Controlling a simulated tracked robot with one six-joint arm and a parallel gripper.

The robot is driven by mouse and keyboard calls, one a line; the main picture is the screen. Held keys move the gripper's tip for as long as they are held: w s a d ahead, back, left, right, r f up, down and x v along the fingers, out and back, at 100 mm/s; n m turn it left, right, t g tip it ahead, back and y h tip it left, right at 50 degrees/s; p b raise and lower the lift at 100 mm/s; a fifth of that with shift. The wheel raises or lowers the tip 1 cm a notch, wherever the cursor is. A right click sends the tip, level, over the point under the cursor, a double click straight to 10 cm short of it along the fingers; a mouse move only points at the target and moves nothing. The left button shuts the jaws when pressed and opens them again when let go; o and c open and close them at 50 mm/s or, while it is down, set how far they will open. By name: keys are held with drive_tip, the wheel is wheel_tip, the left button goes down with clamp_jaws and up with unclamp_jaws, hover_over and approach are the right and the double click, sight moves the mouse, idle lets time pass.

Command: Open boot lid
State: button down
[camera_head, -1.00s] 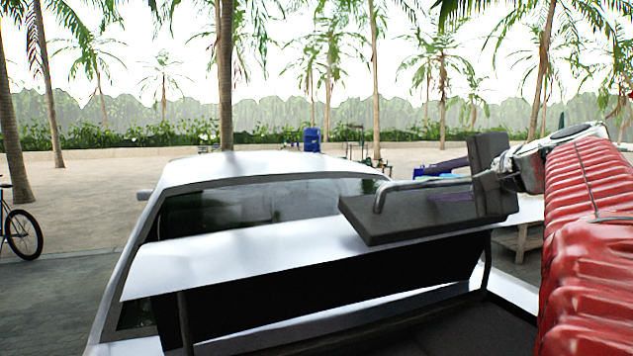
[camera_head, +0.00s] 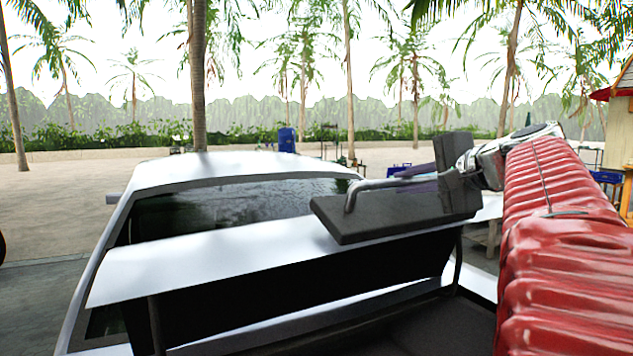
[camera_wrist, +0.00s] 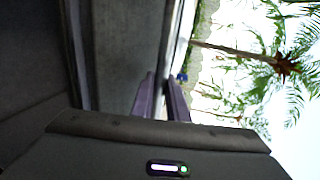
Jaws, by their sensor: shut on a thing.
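The boot lid (camera_head: 215,258) of a white car is raised in the head view, its white outer face up and its dark underside showing over the open boot. The exact contact is small and partly hidden.
The car's rear window (camera_head: 230,208) and roof (camera_head: 220,165) lie beyond the lid. The dark boot interior (camera_head: 400,330) is open below. Palms and a blue bin (camera_head: 287,140) stand far behind on open sand. A small hut (camera_head: 618,130) is at the right edge.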

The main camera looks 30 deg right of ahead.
sight(427, 222)
drive_tip(key=shift+f, duration=0.1)
drive_tip(key=s+f, duration=0.4)
drive_tip(key=s, duration=0.1)
drive_tip(key=s+f, duration=0.2)
drive_tip(key=s, duration=0.1)
drive_tip(key=shift+a, duration=0.4)
drive_tip(key=c, duration=1.7)
unclamp_jaws()
drive_tip(key=shift+r, duration=0.1)
drive_tip(key=shift+c, duration=0.2)
drive_tip(key=shift+s, duration=0.15)
drive_tip(key=v, duration=1.3)
drive_tip(key=shift+s+r, duration=0.2)
